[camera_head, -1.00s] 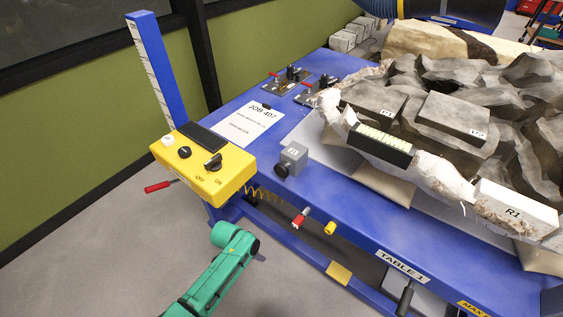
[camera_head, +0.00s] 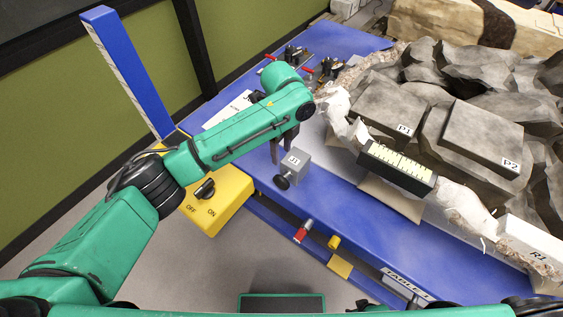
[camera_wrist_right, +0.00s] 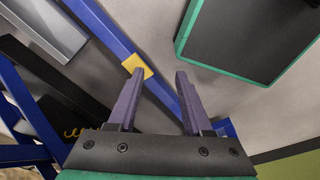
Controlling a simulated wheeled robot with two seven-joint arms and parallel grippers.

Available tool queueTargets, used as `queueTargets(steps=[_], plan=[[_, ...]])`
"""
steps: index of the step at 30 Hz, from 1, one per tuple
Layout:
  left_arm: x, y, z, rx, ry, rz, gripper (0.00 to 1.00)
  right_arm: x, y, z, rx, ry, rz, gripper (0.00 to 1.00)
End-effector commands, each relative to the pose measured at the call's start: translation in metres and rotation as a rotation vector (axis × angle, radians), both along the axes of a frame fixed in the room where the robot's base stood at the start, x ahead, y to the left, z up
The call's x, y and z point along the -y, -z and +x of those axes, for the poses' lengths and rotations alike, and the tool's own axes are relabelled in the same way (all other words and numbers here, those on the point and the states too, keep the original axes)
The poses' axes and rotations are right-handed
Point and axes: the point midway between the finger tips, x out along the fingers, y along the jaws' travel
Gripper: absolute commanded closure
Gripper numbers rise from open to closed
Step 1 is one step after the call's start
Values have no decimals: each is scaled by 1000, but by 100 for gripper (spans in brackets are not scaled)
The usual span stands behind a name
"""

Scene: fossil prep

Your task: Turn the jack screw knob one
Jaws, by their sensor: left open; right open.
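A small grey jack block labelled J1 (camera_head: 299,165) stands near the front edge of the blue table. Its black round knob (camera_head: 282,182) faces the front of the table. My left gripper (camera_head: 281,150) hangs from the green arm with its dark fingers pointing down, just behind and left of the block in the head view. The fingers look open and empty; whether they touch the block cannot be told. My right gripper (camera_wrist_right: 158,100) is open and empty in the right wrist view, with floor and blue frame bars beyond it.
A yellow control box (camera_head: 215,205) stands left of the block, partly behind my left arm. A grey fossil rock with blocks P1 (camera_head: 385,105) and P2 (camera_head: 480,135) lies at right, with a black level bar (camera_head: 397,167) in front. Clamps (camera_head: 330,70) stand at the back.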

Motion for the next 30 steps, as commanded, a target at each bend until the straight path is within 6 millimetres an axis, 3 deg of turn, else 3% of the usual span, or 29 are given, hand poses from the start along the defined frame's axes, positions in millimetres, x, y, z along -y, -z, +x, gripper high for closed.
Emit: queueTargets(steps=[5,10,18,22,29,30], plan=[[-1,25,-2,-7,3,5,48,-3,-3,-18,-29,0,4,50],[-1,71,-2,-6,1,5,48,-4,-7,-37,-60,1,3,50],[0,134,-2,-3,0,2,48,-3,-5,-24,-39,0,3,50],[-1,144,-2,-2,0,1,48,-3,-5,-17,-27,-1,3,50],[-1,145,-2,-2,0,1,48,0,-6,-21,-33,0,-1,50],[-1,145,-2,-2,0,1,63,0,-5,-22,-34,0,-1,50]])
